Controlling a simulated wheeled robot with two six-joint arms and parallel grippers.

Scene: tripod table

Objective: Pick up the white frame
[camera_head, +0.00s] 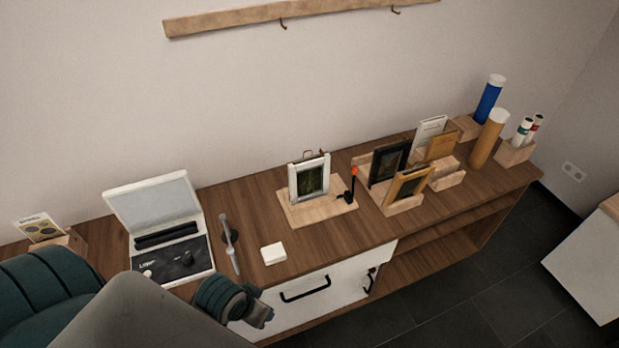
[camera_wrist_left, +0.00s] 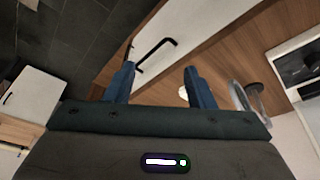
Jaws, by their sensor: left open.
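The white frame (camera_head: 296,180) stands upright, leaning slightly back, on a light wooden base (camera_head: 318,213) near the middle of the wooden cabinet top. A dark picture shows inside it. My left gripper (camera_head: 262,316) is in front of the cabinet's white drawer, low and to the left of the frame. In the left wrist view my left gripper (camera_wrist_left: 160,82) has its two blue fingers apart with nothing between them. The white frame is not visible in the left wrist view. My right gripper is not in view.
A small black stand with a red tip (camera_head: 353,180) is right beside the frame. Dark and golden frames (camera_head: 408,187) stand in a rack to the right.

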